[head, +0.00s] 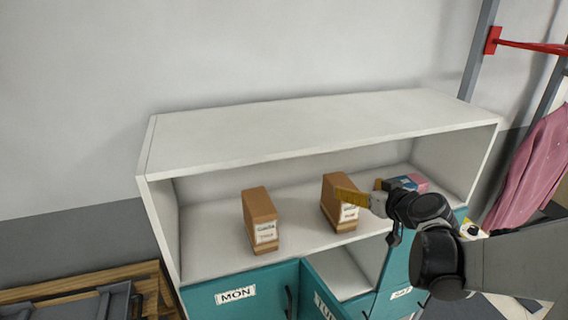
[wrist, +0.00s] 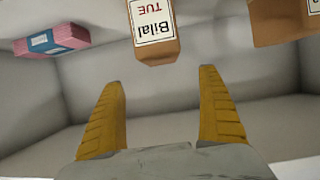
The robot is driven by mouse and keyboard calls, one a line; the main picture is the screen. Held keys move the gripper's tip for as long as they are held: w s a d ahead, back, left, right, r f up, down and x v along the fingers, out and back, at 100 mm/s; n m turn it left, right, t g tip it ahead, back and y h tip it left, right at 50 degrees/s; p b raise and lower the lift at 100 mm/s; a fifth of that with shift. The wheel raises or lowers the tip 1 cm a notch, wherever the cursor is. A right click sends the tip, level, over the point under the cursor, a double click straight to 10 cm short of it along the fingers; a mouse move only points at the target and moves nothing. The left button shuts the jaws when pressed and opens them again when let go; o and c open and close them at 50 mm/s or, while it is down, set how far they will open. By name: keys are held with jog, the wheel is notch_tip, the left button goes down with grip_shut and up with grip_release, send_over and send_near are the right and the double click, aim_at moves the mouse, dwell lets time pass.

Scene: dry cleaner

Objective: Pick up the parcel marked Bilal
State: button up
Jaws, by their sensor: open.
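The parcel marked Bilal (wrist: 155,35) is a brown box with a white label reading "Bilal" and "TUE", upside down at the top middle of the wrist view. In the head view it is the right-hand brown parcel (head: 332,208), standing upright on the shelf. My gripper (head: 350,196) is in front of its upper part, partly covering it. In the wrist view my gripper (wrist: 162,76) is open, with nothing between its two yellow fingers. The parcel appears beyond the fingertips. I cannot tell whether a finger touches it.
Another brown parcel (head: 259,220) stands to the left on the white shelf unit (head: 320,123); its name is too small to read. A pink and blue box (head: 418,182) lies to the right. The unit's top overhangs the shelf.

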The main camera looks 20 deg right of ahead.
aim_at(343, 184)
jog(key=x, duration=0.4)
jog(key=shift+d+f, duration=0.15)
jog(key=shift+f, duration=0.05)
jog(key=x, duration=0.6)
jog(key=shift+s+a+f, duration=0.15)
jog(key=shift+a+f, duration=0.1)
jog(key=shift+s, duration=0.1)
jog(key=c, duration=1.5)
